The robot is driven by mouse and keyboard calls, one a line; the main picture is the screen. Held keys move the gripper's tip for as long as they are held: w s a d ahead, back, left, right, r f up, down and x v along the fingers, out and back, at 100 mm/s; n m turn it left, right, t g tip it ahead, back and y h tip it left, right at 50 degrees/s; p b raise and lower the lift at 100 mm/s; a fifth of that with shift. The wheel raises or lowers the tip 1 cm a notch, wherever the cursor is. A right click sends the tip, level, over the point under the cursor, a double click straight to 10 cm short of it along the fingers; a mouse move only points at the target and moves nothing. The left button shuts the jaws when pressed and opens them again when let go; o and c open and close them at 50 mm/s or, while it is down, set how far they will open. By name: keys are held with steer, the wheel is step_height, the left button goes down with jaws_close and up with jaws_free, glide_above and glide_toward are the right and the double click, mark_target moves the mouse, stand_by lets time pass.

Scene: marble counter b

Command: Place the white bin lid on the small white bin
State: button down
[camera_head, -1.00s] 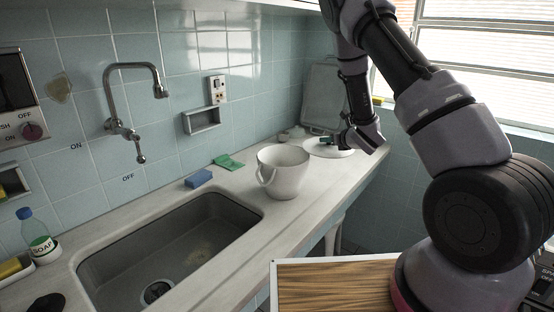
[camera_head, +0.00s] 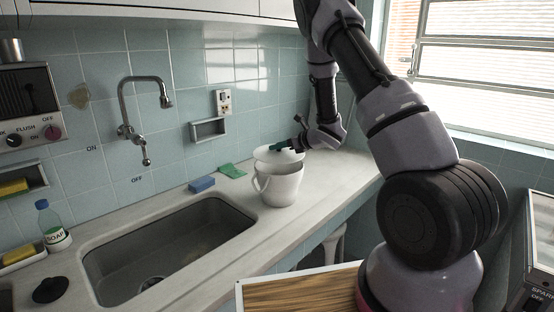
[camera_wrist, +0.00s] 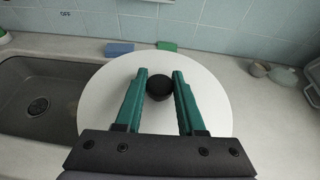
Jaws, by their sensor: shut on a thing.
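The white bin lid (camera_head: 268,154) is a flat round disc with a black knob (camera_wrist: 159,88). My gripper (camera_head: 284,146) is shut on this knob and holds the lid. In the wrist view my gripper (camera_wrist: 160,76) has its green fingers on either side of the knob, and the lid (camera_wrist: 208,95) fills the middle. The small white bin (camera_head: 280,188) stands upright on the counter, right of the sink. In the head view the lid is over or just behind the bin's rim; the exact gap is unclear. The wrist view does not show the bin.
The sink (camera_head: 165,248) lies left of the bin. A soap bottle (camera_head: 53,228) stands at far left.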

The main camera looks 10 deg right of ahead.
mark_target(279, 156)
step_height(279, 156, down, 4)
steer(key=shift+f, duration=0.2)
steer(key=c, duration=0.5)
jaws_free()
steer(key=shift+f, duration=0.1)
